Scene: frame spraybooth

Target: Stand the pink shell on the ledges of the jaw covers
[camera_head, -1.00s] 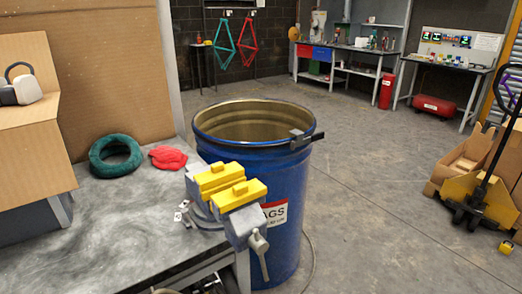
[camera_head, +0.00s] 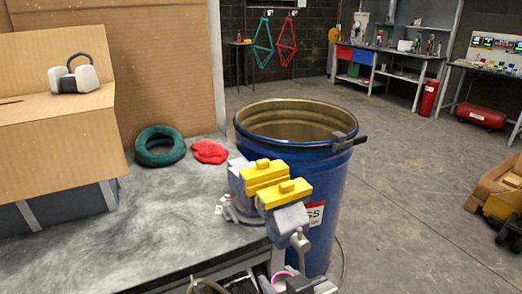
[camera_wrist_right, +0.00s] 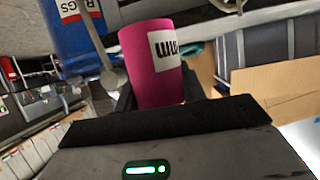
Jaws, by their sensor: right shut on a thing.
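The two yellow jaw covers (camera_head: 284,193) sit on the grey vise (camera_head: 283,221) at the bench corner, with a gap between them. The pink shell (camera_wrist_right: 146,62), a cylinder with a white label and black lettering, fills the middle of the right wrist view. My right gripper (camera_wrist_right: 160,97) is shut on it, with a dark finger on each side. In the head view only a pink arc of the shell (camera_head: 284,273) shows at the bottom edge, below the vise and away from the covers. My left gripper is not in view.
A blue drum (camera_head: 335,165) stands right behind the vise. A green ring (camera_head: 160,158) and a red cloth (camera_head: 210,152) lie on the bench (camera_head: 130,220). A cardboard box with ear defenders (camera_head: 75,78) on it is at the left. Open floor lies to the right.

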